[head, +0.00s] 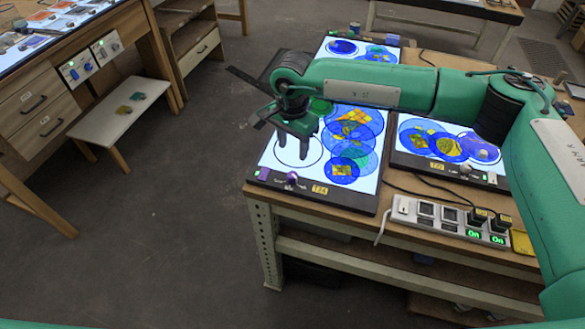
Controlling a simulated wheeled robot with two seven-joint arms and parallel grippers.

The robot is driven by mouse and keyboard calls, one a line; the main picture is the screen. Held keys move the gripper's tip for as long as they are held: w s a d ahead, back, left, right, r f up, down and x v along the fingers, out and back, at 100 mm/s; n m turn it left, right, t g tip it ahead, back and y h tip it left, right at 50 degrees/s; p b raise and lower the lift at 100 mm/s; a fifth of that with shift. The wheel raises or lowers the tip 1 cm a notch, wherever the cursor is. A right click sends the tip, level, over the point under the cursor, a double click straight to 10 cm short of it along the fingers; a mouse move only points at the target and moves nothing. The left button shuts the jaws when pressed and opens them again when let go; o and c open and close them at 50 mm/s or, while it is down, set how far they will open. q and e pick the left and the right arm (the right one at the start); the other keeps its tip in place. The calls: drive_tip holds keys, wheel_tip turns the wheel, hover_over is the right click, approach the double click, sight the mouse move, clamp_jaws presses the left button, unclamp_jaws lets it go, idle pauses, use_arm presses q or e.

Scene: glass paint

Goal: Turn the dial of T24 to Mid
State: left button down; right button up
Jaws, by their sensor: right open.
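A lit glowing panel (270,156) lies at the near left corner of the workbench. The yellow tag (320,189) on its front edge seems to read T24, though the print is small. The dial (291,179) is a small dark purple knob on that front edge, left of the tag. Its setting is too small to read. My right gripper (292,152) is open and empty above the panel's left part, beyond the dial and apart from it. Its fingers point down over a black circle outline. My left gripper is not in view.
Overlapping blue and yellow glass discs (353,150) lie on the panel's right part. A second lit panel (412,165) is to the right, and a power strip (447,220) with green lights runs along the bench's front. A small stool (105,120) stands at left; the floor between is clear.

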sight(293, 174)
wheel_tip(293, 174, down, 10)
drive_tip(key=p, duration=0.2)
drive_tip(key=shift+f+p, duration=0.15)
drive_tip(key=shift+p, duration=0.25)
drive_tip(key=c, duration=1)
